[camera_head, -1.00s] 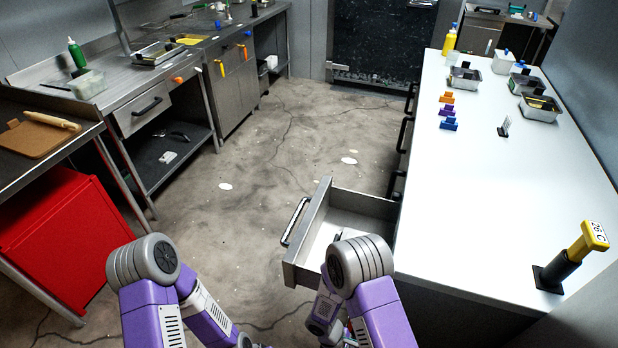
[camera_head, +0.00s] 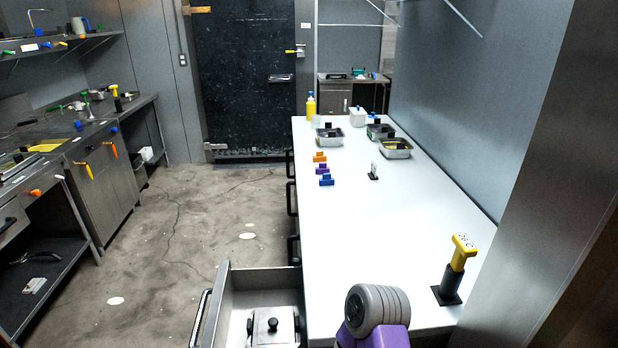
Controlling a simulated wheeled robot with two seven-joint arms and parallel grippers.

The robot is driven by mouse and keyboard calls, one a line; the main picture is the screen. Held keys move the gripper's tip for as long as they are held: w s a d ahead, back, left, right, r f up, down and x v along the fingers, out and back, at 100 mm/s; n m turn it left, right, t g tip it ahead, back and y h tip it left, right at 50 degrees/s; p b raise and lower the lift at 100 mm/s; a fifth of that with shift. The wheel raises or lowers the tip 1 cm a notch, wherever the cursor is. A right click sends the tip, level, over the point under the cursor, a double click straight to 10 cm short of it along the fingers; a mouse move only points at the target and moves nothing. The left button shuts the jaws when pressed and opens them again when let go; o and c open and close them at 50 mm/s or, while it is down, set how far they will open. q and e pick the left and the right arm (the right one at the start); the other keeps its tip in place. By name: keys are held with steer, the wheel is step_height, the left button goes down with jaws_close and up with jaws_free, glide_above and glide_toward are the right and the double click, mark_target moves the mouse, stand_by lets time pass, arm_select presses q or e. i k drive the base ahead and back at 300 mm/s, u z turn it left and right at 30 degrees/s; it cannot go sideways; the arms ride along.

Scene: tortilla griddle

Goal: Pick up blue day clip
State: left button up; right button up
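The blue day clip (camera_head: 326,180) sits on the white counter (camera_head: 392,262) near its left edge. It is the nearest of a short row, with a purple clip (camera_head: 322,169) and an orange clip (camera_head: 320,157) behind it. Part of my purple and grey arm shows at the bottom centre, in front of the counter's near edge. Neither of my grippers is in view.
An open drawer (camera_head: 212,305) with a dark-knobbed item (camera_head: 273,324) inside juts out left of the counter. A yellow thermometer in a black stand (camera_head: 450,283) is at the near right. Metal trays (camera_head: 396,149) and a small card holder (camera_head: 373,173) stand farther back. The counter's middle is clear.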

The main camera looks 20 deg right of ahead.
mark_target(326, 180)
steer(key=u, duration=0.55)
steer(key=k, duration=0.65)
steer(key=u, duration=0.6)
steer(key=i, duration=1.65)
steer(key=z, duration=0.25)
steer(key=i, duration=2.3)
steer(key=z, duration=2)
steer(key=i, duration=1.05)
steer(key=z, duration=0.9)
